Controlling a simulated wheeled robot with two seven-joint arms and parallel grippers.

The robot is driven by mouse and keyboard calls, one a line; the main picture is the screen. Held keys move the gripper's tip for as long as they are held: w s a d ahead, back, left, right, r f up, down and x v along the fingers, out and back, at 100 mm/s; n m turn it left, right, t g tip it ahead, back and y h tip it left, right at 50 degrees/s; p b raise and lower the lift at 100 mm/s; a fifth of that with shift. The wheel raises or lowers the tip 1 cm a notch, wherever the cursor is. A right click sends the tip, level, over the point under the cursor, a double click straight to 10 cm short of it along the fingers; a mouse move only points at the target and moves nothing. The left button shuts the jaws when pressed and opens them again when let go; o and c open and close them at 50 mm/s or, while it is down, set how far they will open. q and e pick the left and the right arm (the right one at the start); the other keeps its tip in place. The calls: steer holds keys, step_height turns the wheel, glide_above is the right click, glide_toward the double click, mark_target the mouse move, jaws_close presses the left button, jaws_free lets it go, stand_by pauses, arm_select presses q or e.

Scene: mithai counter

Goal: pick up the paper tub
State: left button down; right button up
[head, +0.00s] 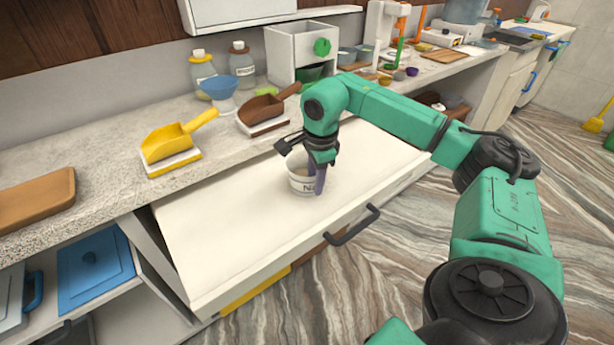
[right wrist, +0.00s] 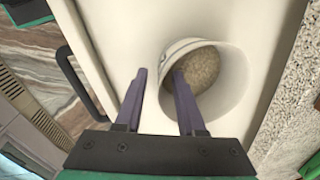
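The white paper tub (head: 301,184) stands upright on the pulled-out white drawer, with dark lettering on its side. In the right wrist view the tub (right wrist: 228,66) is open at the top and has tan, grainy contents. My right gripper (head: 319,180) is down at the tub, partly hiding it in the head view. In the right wrist view its two purple fingers (right wrist: 159,76) are apart, with the tub's near wall between them. One finger is over the tub's inside and the other is outside. Whether they touch the wall is unclear. My left gripper is out of view.
The pulled-out drawer (head: 225,235) is otherwise clear, with a dark handle (head: 352,226) at its front. A yellow scoop (head: 175,140) and a brown scoop (head: 265,108) rest on the counter behind. A blue bowl (head: 219,87) and bottles stand farther back.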

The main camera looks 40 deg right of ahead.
jaws_close()
stand_by(1.3)
